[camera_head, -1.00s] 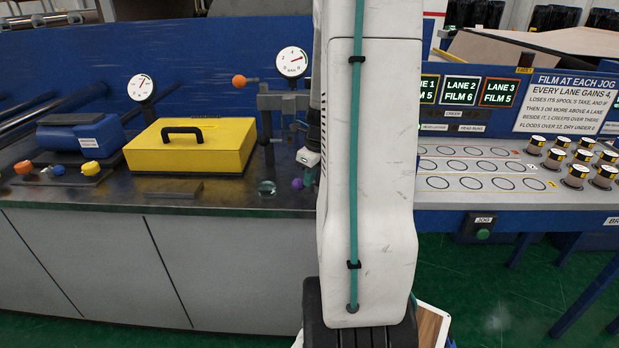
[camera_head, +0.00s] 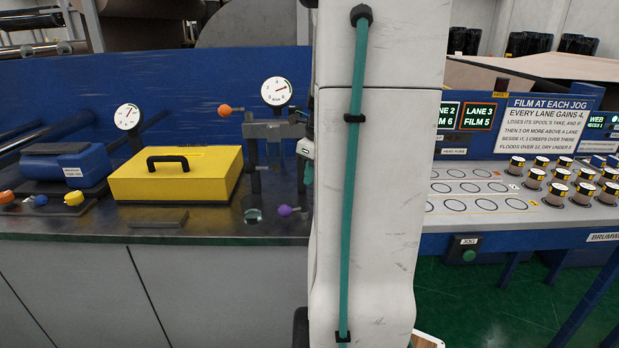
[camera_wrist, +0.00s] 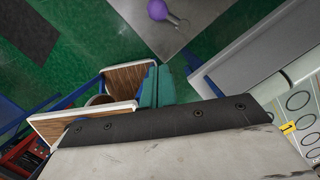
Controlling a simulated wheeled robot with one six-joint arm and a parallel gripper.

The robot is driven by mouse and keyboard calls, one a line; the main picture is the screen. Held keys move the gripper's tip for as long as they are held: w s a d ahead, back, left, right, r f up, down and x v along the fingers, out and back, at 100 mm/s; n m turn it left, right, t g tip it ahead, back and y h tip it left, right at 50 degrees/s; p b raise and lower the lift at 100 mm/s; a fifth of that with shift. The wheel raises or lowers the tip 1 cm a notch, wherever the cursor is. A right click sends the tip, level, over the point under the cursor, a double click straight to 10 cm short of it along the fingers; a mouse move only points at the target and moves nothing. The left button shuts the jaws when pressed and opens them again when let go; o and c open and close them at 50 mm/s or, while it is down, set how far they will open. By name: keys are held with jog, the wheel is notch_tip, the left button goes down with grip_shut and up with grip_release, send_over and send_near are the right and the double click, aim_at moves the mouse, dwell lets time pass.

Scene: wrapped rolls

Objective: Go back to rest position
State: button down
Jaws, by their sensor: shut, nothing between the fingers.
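My gripper (camera_head: 307,165) shows in part at the left edge of my pale arm in the head view, as a small white block with a teal part below it. It hangs above the dark bench, with the purple knob lower and to its left. My arm hides the rest of it. It appears shut with nothing in it. In the wrist view the camera looks down over a green floor (camera_wrist: 75,50) and wood-faced panels (camera_wrist: 92,122).
A yellow case (camera_head: 180,176) with a black handle sits on the dark bench (camera_head: 60,224). Near my gripper are a purple knob (camera_head: 286,211), an orange knob (camera_head: 225,110) and a gauge (camera_head: 277,91). At right, a panel with ringed spots holds several spools (camera_head: 560,175).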

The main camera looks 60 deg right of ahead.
dwell(0.4)
jog(key=s+a+r+n, duration=0.1)
jog(key=s+a+n, duration=0.1)
jog(key=a+n, duration=1)
jog(key=s+a+r+n, duration=0.2)
jog(key=s+a+n, duration=0.1)
jog(key=a+n, duration=0.9)
jog(key=s+a+r+n+g, duration=0.1)
jog(key=s+a+r+n, duration=0.1)
jog(key=a+n, duration=0.9)
jog(key=shift+s+a+n, duration=0.3)
jog(key=shift+a+n, duration=0.1)
jog(key=shift+a, duration=0.1)
